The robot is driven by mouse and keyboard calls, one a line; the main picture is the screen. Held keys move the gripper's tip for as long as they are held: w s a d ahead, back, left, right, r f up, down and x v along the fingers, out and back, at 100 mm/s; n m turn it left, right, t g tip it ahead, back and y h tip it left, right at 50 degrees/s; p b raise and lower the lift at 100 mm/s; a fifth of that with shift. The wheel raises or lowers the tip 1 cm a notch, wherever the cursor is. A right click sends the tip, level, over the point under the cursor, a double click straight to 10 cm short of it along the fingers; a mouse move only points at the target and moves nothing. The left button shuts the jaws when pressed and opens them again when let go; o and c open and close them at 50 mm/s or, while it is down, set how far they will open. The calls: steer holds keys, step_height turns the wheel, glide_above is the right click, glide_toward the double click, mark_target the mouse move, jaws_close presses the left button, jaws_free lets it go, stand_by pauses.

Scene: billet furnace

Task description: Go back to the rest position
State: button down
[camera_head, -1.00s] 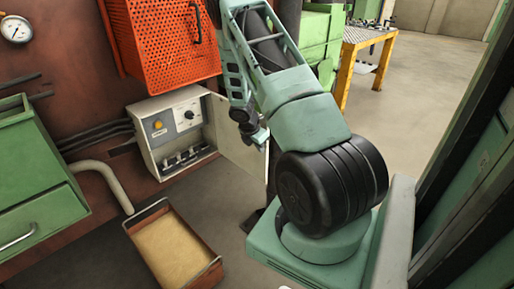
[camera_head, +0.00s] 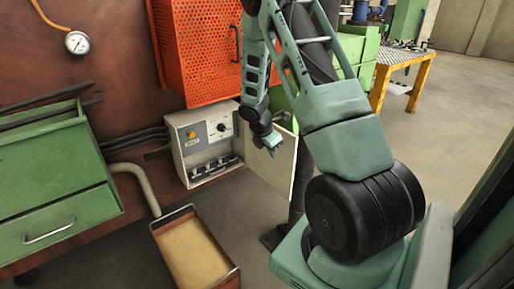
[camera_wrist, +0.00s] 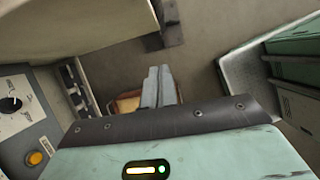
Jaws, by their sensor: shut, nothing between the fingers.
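My gripper (camera_head: 272,146) hangs in front of the open control box (camera_head: 205,145), near its swung-out door (camera_head: 272,165). In the wrist view its two grey fingers (camera_wrist: 160,84) lie side by side, shut and with nothing between them. The box has a yellow button, a dark knob and a row of switches or levers below. In the wrist view the box panel (camera_wrist: 22,112) is at the left, with the knob and an orange button. The gripper looks apart from the box, though the exact gap to the door is hard to judge.
An orange perforated cabinet (camera_head: 200,50) hangs above the box. A green drawer unit (camera_head: 55,185) stands at the left, with a sand-coloured tray (camera_head: 195,255) on the floor beside it. A yellow-legged table (camera_head: 402,70) is at the back right.

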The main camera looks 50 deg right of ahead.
steer(key=shift+a+r, duration=0.1)
steer(key=w+a+r+m+t+y+p, duration=0.15)
steer(key=a+r, duration=0.35)
steer(key=a, duration=0.5)
steer(key=a+r+m+p, duration=0.1)
steer(key=a+r+p, duration=0.1)
steer(key=a+r, duration=0.5)
steer(key=a+r+m+y+p, duration=0.1)
steer(key=a+r, duration=0.2)
steer(key=a, duration=0.9)
steer(key=s+a+r+m+p, duration=0.1)
steer(key=s+a+r, duration=0.2)
steer(key=s+a, duration=0.3)
steer(key=s+a+r+m+y+p, duration=0.1)
steer(key=s+a+r, duration=0.3)
steer(key=s+a, duration=0.3)
steer(key=s+a+r+m+y+p, duration=0.1)
steer(key=s+a+r+p, duration=0.1)
steer(key=s+a, duration=0.4)
steer(key=shift+s+a+r+m, duration=0.2)
steer(key=shift+s+r+m, duration=0.15)
steer(key=shift+s+r, duration=0.25)
steer(key=shift+w+r, duration=0.1)
steer(key=shift+w, duration=0.05)
